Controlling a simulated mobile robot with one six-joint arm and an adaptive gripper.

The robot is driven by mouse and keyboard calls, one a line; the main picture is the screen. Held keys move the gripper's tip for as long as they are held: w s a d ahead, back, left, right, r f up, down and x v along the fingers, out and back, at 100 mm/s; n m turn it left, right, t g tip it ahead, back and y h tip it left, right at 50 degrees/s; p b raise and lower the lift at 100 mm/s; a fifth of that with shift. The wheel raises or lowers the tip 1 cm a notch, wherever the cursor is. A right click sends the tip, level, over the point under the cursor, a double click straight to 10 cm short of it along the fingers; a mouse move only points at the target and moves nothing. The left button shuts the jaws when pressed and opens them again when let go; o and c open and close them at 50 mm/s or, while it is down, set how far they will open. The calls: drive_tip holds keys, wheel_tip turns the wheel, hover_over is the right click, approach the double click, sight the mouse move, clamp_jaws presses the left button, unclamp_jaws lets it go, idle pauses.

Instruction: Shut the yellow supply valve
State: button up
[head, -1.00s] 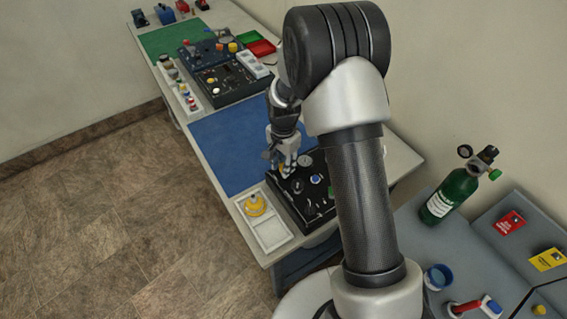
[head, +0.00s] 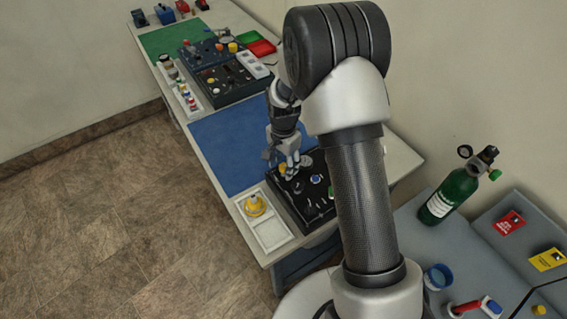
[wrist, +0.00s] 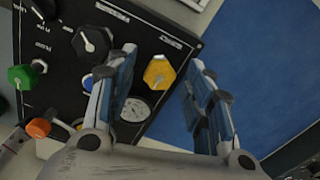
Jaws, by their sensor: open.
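The yellow supply valve (wrist: 159,71) is a faceted knob on the black panel (wrist: 60,90), near the panel's edge beside the blue mat. In the wrist view it shows in the gap between my gripper's fingers (wrist: 163,56), nearer the left finger. My gripper is open and empty above the panel; I cannot tell whether either finger touches the knob.
Close by on the panel are a black knob (wrist: 92,42), a gauge (wrist: 134,108), a green knob (wrist: 22,77) and an orange knob (wrist: 38,128). A blue mat (head: 225,150) lies clear beyond. A white tray (head: 270,236) holding a yellow part stands in front.

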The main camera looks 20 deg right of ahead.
sight(284, 167)
wheel_tip(284, 167, up, 12)
idle(0.4)
idle(0.3)
drive_tip(key=s+r+n+t+b, duration=0.2)
drive_tip(key=s+r+n, duration=0.3)
drive_tip(key=s+r, duration=0.65)
drive_tip(key=s+n+t+b, duration=0.2)
drive_tip(key=s+n, duration=0.4)
drive_tip(key=s, duration=1)
drive_tip(key=shift+r+n+t, duration=0.3)
drive_tip(key=shift+r, duration=0.15)
